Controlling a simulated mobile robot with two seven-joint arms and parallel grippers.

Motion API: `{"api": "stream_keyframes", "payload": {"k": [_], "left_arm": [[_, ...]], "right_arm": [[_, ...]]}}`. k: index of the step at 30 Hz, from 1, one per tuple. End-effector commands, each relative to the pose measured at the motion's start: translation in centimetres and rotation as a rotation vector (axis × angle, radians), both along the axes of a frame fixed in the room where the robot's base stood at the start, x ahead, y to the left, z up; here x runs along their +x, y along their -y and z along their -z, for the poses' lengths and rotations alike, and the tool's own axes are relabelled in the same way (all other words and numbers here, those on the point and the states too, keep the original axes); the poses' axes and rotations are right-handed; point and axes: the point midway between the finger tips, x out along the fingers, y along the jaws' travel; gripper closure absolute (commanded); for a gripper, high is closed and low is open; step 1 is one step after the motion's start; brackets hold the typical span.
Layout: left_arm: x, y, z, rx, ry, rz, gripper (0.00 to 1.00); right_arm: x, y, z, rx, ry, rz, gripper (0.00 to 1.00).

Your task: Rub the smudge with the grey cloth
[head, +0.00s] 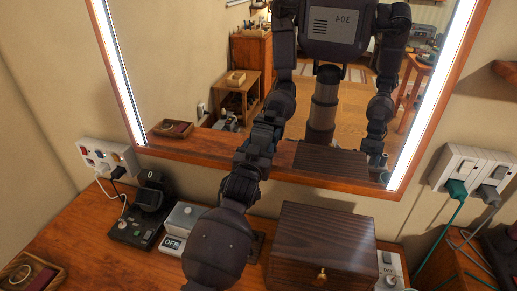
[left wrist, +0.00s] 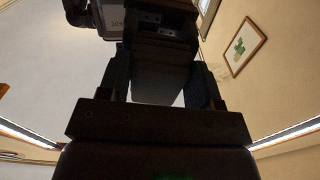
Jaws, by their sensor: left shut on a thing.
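My left gripper (head: 262,134) reaches up to the mirror (head: 190,75), at the lower middle of the glass. Its reflection meets it there, so I cannot tell exactly where the fingertips end or whether they touch. In the left wrist view the two fingers of my left gripper (left wrist: 162,85) stand apart around a dark, slab-like thing (left wrist: 164,82), which I take to be the grey cloth in shadow. The smudge is not visible; my arm and gripper cover part of the glass. My right gripper shows at most as a dim reflection.
A dark wooden box (head: 322,245) stands on the wooden counter (head: 75,245) right of my arm. A black charger stand (head: 145,210) and a grey switch box (head: 180,225) stand left. Power strips (head: 108,158) (head: 470,170) with cables hang on both sides. A small tray (head: 30,272) lies front left.

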Motion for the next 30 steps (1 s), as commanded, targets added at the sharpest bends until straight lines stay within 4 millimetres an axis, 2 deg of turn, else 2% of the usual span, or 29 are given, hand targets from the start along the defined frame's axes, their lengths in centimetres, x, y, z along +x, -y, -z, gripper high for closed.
{"api": "stream_keyframes", "payload": {"k": [1,9,17,30], "left_arm": [[-0.6,0.7,0.5,-0.016,-0.015,0.010,0.60],[-0.2,-1.3,0.5,-0.016,-0.013,0.008,0.60],[0.0,-2.2,0.4,-0.014,-0.011,0.006,0.60],[0.8,-5.2,0.3,-0.014,-0.010,0.006,0.60]], "right_arm": [[0.0,0.0,-0.2,0.000,-0.001,0.000,0.41],[0.0,0.0,-0.2,0.000,-0.001,0.000,0.41],[0.0,0.0,-0.2,0.000,-0.001,0.000,0.41],[0.0,0.0,-0.1,0.000,-0.001,0.000,0.41]]}}
